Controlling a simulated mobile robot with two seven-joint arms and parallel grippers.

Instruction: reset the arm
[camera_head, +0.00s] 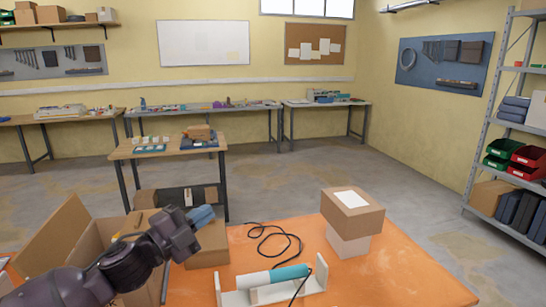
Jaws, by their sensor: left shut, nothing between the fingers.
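My dark left arm comes in from the lower left. Its left gripper (203,215) is raised in front of the cardboard boxes at the left of the orange table (400,275). The gripper is shut, and I see nothing held in it. My right gripper is not in view.
An open cardboard box (62,235) stands at the left, partly hidden by my arm. A white holder (317,285) carries a teal and white tool (285,274) with a black cable (262,243). A cardboard box (352,215) sits on a white box (348,245). The table's right side is clear.

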